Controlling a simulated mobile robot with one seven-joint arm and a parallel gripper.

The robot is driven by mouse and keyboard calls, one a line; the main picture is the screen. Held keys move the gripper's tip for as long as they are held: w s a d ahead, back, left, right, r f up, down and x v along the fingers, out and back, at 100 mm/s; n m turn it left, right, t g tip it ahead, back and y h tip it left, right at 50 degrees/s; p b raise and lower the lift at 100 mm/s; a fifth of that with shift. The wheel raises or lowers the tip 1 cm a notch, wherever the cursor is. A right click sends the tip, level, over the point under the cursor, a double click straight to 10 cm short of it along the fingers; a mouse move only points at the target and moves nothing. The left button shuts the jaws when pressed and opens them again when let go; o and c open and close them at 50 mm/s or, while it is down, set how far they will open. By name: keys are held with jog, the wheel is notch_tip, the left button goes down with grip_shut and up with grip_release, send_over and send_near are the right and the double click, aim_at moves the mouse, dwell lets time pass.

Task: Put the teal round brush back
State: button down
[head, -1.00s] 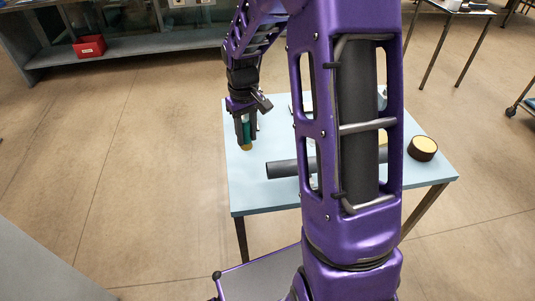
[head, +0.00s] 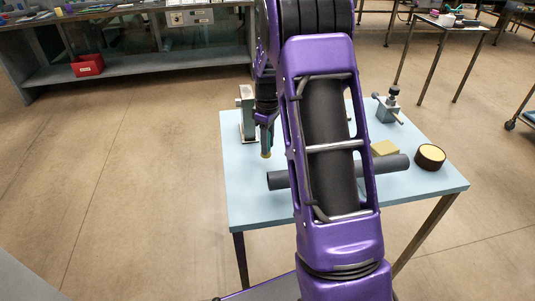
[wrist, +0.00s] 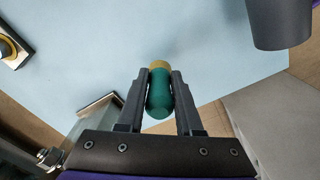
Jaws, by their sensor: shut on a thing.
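The teal round brush (wrist: 160,93) is held between the two fingers of my gripper (wrist: 161,78) in the wrist view. Its rounded teal end faces the palm and its tan end points outward past the fingertips. In the head view my gripper (head: 266,136) hangs over the left part of the pale blue table (head: 250,208). The brush's tan tip (head: 266,154) shows just below the fingers there. The tip looks above the tabletop, but the exact gap cannot be told. My arm hides the middle of the table.
A dark grey cylinder (head: 281,180) lies across the table, right of the brush. A yellow block (head: 384,148), a round dark thing with a yellow top (head: 430,156) and a metal fixture (head: 388,108) are at right. A grey-green device (head: 247,112) stands behind my gripper. The front left is clear.

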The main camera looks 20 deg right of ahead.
jog(key=shift+f, duration=1.75)
jog(key=shift+f+b, duration=0.15)
jog(key=shift+b, duration=0.15)
jog(key=c, duration=0.6)
grip_release()
notch_tip(320, 180, up, 12)
jog(key=shift+r+p, duration=0.15)
jog(key=shift+p, duration=0.8)
